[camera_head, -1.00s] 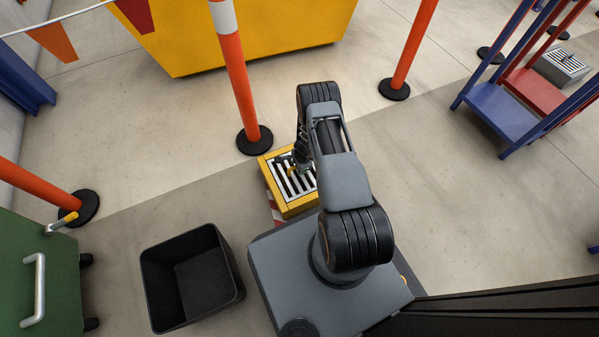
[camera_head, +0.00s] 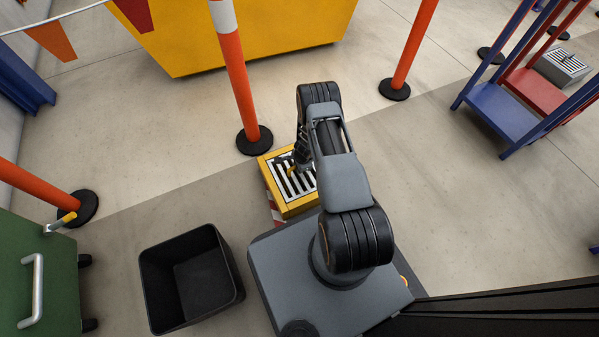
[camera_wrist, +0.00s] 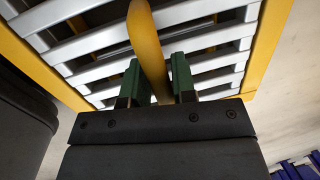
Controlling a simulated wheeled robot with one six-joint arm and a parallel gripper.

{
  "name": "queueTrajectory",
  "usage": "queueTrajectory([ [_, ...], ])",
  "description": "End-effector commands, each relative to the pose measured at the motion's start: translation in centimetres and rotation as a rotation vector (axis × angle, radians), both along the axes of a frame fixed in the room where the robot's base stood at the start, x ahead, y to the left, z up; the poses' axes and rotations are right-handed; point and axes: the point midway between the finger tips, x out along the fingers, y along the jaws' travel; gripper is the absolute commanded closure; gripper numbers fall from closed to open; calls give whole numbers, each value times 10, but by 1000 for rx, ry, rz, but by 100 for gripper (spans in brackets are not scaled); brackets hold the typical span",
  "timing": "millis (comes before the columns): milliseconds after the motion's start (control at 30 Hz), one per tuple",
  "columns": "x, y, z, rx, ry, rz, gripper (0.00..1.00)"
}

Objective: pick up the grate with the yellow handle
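The yellow handle (camera_wrist: 148,45) rises from the grate between the two green fingers of my gripper (camera_wrist: 157,78). In the head view my arm hides the right part of the grate and most of my gripper (camera_head: 291,160).
A black open bin (camera_head: 190,275) stands to the left. An orange post (camera_head: 238,85) stands just behind the grate. A green cart (camera_head: 40,275) is at far left, a yellow container (camera_head: 240,35) behind.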

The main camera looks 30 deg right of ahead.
Motion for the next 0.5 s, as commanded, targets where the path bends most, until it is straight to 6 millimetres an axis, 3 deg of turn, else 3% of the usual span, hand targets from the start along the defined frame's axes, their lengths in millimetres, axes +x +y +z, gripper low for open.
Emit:
queueTrajectory([
  [233,0,0,0,0,1,-1,99],
  [500,-1,0,0,2,1,-4,100],
])
